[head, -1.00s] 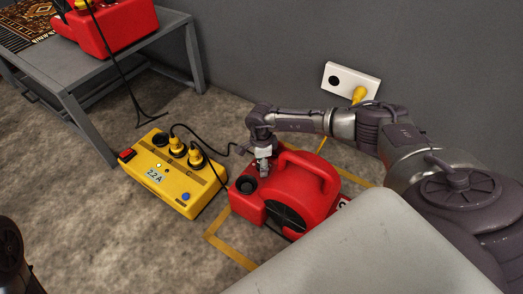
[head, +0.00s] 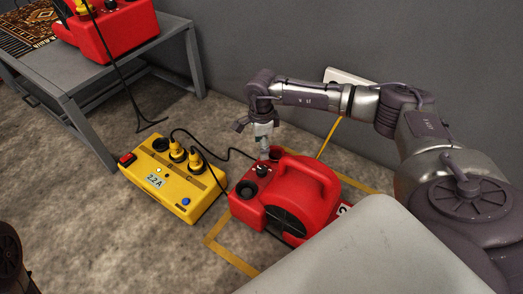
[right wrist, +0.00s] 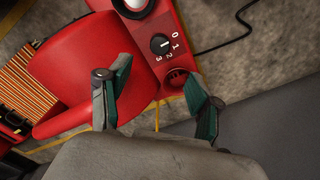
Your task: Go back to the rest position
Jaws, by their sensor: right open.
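My right gripper (head: 264,150) is above the red blower (head: 318,207) on the floor, with its fingers pointing down. In the right wrist view the gripper (right wrist: 162,93) is open, with green-padded fingers spread and nothing between them. The blower's black dial (right wrist: 161,44), marked 0 to 3, shows beyond the fingers; it also shows in the head view (head: 262,171), uncovered and apart from the gripper. My left gripper is not in view.
A grey table (head: 85,67) at upper left bears another red blower (head: 118,30) and a patterned rug (head: 28,28). A white wall socket (head: 350,77) is partly behind my arm.

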